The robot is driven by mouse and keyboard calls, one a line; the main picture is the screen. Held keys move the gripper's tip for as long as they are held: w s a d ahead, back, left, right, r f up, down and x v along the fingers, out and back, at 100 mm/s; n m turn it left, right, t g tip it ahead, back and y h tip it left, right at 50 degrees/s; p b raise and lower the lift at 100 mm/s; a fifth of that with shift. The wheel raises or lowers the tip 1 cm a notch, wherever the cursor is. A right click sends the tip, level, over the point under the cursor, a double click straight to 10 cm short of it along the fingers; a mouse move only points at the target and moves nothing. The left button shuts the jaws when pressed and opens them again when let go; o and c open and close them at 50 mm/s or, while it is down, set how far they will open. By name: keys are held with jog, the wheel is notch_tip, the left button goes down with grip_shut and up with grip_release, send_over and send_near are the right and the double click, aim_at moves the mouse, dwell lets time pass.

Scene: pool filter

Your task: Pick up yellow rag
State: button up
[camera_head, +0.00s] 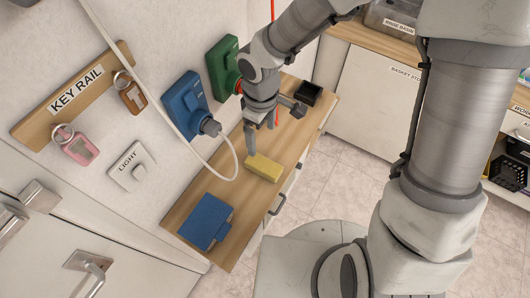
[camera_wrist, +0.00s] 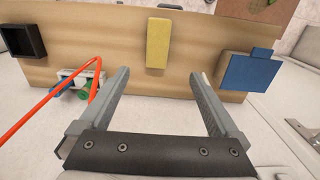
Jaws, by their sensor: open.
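The yellow rag (camera_head: 264,167) is a small block-like folded piece lying flat on the wooden counter (camera_head: 181,213). It also shows in the wrist view (camera_wrist: 157,43), beyond the fingertips and roughly centred between them. My gripper (camera_head: 261,131) is above the counter close to the rag, on its upper side in the head view. In the wrist view my gripper (camera_wrist: 162,75) has its two fingers wide apart with nothing between them. The rag appears apart from the fingers.
A blue box (camera_head: 206,222) lies on the counter near the rag, and a black open tray (camera_head: 308,93) sits at its far end. Blue (camera_head: 186,103) and green (camera_head: 223,68) wall units, a white cable (camera_head: 233,159) and a red cord (camera_wrist: 52,102) are close by.

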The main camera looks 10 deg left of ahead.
jog(key=b, duration=0.1)
send_over(264, 164)
jog(key=f, duration=1.1)
jog(key=shift+s+a, duration=0.2)
jog(key=shift+s, duration=0.1)
jog(key=shift+w+d+f, duration=0.1)
jog(key=shift+w+f, duration=0.05)
jog(key=shift+f, duration=1.25)
jog(key=shift+w+d+f, duration=0.1)
jog(key=shift+f, duration=1.3)
jog(key=c, duration=1.4)
jog(key=shift+c, duration=0.2)
jog(key=shift+r, duration=0.15)
jog(key=shift+r, duration=0.45)
jog(key=r, duration=0.2)
jog(key=d+r, duration=0.1)
jog(key=shift+w+r, duration=0.1)
jog(key=shift+r, duration=0.25)
jog(key=w+d+r+p, duration=0.1)
jog(key=d+r, duration=0.5)
jog(key=d, duration=0.4)
jog(key=shift+w+d, duration=0.2)
jog(key=shift+w, duration=0.15)
jog(key=shift+r, duration=0.1)
